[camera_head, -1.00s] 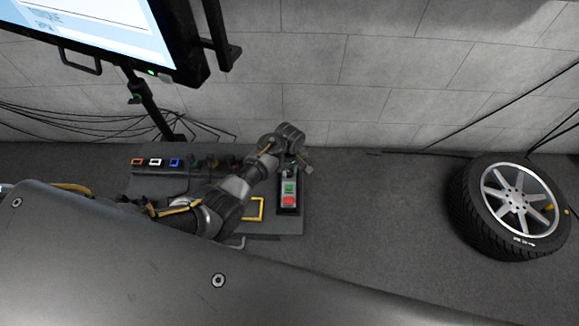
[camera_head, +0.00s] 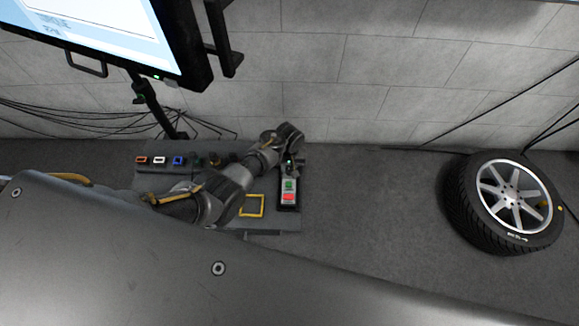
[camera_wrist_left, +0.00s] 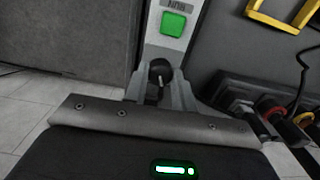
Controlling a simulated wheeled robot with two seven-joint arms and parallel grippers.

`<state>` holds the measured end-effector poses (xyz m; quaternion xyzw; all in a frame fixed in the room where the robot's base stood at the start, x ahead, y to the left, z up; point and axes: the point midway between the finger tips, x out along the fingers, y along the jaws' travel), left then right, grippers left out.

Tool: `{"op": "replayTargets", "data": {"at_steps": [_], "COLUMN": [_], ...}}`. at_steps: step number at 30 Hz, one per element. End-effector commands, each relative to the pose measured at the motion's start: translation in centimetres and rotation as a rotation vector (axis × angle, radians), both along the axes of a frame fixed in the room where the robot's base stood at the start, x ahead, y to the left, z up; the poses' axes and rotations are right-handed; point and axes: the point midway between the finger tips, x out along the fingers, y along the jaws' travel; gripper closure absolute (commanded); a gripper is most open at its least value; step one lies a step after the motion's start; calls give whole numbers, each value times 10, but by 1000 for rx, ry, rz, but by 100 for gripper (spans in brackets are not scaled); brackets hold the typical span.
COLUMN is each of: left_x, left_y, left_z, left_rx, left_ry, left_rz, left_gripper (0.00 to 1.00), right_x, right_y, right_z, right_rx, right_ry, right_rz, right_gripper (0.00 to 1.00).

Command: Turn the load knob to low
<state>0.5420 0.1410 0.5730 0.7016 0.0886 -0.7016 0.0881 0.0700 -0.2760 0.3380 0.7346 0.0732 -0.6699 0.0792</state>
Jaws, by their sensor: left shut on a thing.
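The load knob (camera_wrist_left: 160,70) is small and black with a pale pointer line, on the narrow grey control box (camera_wrist_left: 193,12). In the left wrist view my left gripper (camera_wrist_left: 161,84) has its two fingers on either side of the knob and is shut on it. The pointer line runs toward the gripper's palm; the setting marks cannot be read. A green button (camera_wrist_left: 174,24) sits beyond the knob. In the head view my left gripper (camera_head: 290,162) is over the far end of the box, hiding the knob; green (camera_head: 289,185) and red (camera_head: 289,197) buttons show nearer. My right gripper is not in view.
The box stands on a grey bench (camera_head: 272,222) with a yellow frame (camera_head: 252,206) and several coloured sockets (camera_head: 177,160). A monitor (camera_head: 110,35) hangs at upper left. A wheel (camera_head: 508,200) is at right, with open floor between.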

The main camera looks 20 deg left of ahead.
Motion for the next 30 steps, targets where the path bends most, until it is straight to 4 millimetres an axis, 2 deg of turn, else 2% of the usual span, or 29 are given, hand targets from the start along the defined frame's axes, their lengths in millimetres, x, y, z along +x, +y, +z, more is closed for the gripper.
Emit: {"op": "replayTargets", "data": {"at_steps": [9, 10, 15, 24, 26, 30], "left_x": [1, 1, 0, 0, 0, 1], "left_y": [0, 0, 0, 0, 0, 0], "left_z": [0, 0, 0, 2, 8, 31], "left_rx": [-1, -1, -1, -1, -2, -2], "left_ry": [-1, -1, -1, 0, -1, -4], "left_rz": [-1, -1, -1, 0, 0, 1], "left_gripper": [97, 73, 52, 52, 52, 52], "right_x": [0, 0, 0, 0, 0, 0], "right_y": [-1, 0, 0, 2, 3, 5], "right_z": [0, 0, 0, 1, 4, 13], "right_rx": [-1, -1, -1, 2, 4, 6], "right_ry": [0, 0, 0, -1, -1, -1], "right_rz": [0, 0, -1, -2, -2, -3], "right_gripper": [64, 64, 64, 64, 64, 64]}}
